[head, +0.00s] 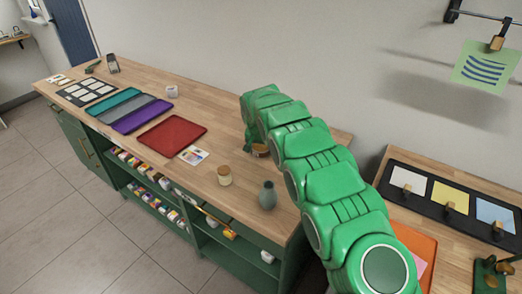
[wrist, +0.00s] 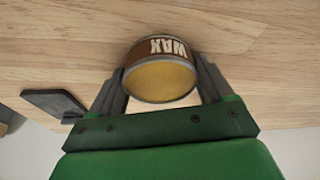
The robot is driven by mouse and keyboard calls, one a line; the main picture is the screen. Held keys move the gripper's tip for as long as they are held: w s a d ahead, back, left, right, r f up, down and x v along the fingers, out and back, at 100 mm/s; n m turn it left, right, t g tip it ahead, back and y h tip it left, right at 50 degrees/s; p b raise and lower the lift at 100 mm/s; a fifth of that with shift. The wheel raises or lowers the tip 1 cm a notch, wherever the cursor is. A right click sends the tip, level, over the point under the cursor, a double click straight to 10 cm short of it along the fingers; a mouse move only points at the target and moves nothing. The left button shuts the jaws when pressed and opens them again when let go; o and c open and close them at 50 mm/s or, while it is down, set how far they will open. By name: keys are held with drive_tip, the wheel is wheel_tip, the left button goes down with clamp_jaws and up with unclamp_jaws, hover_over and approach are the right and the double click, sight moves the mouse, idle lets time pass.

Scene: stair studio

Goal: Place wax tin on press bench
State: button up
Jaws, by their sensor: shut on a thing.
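The wax tin (wrist: 161,68), a short round tin with a brown "WAX" label and a yellowish face, sits between the two fingers of my gripper (wrist: 160,88) in the wrist view. The fingers touch it on both sides, and its lettering appears upside down. In the head view the tin (head: 260,150) shows as a small brown shape beside my green arm, over the long wooden bench (head: 215,115). My arm hides most of the gripper there. I cannot tell whether the tin touches the wood. Which bench is the press bench is not marked.
Another bench at right holds a black board (head: 425,205) and an orange sheet (head: 414,241).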

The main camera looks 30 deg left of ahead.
sight(263, 147)
drive_tip(key=shift+r, duration=1.65)
drive_tip(key=shift+s+d+r, duration=0.4)
drive_tip(key=shift+d+r, duration=0.05)
drive_tip(key=shift+r, duration=0.25)
drive_tip(key=s+d+r, duration=0.8)
drive_tip(key=s, duration=0.1)
drive_tip(key=shift+s+d+r, duration=0.15)
drive_tip(key=shift+d, duration=0.15)
